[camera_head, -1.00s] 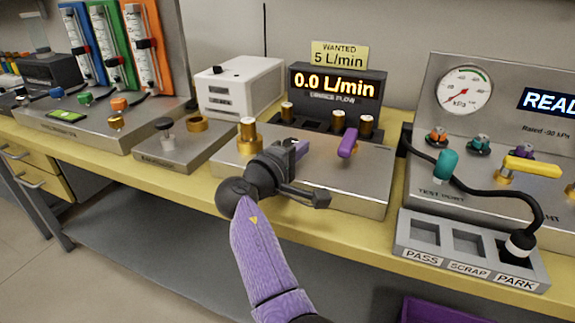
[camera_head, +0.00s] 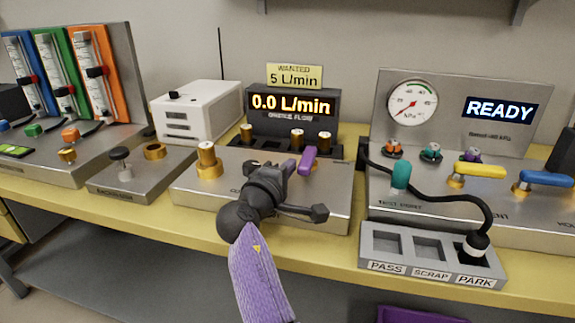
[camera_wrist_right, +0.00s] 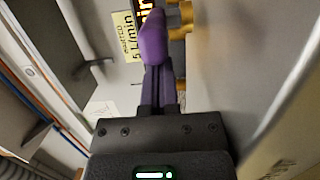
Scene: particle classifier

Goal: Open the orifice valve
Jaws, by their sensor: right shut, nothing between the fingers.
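The orifice valve has a purple lever (camera_head: 307,161) on a brass stem, on the middle steel panel (camera_head: 330,205) in the head view. The lever points toward the panel's front edge. My right gripper (camera_head: 290,168) is just left of the lever, shut and empty. In the right wrist view the purple lever (camera_wrist_right: 153,40) lies right ahead of the shut right fingers (camera_wrist_right: 159,78). I cannot tell whether they touch it. The flow display (camera_head: 292,103) reads 0.0 L/min. My left gripper is not in view.
A brass fitting (camera_head: 207,160) stands left on the same panel. To the right are a teal test-port plug (camera_head: 401,175), a black hose, yellow (camera_head: 480,171) and blue (camera_head: 545,178) levers, and a PASS/SCRAP/PARK tray (camera_head: 375,270). A sign says wanted 5 L/min.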

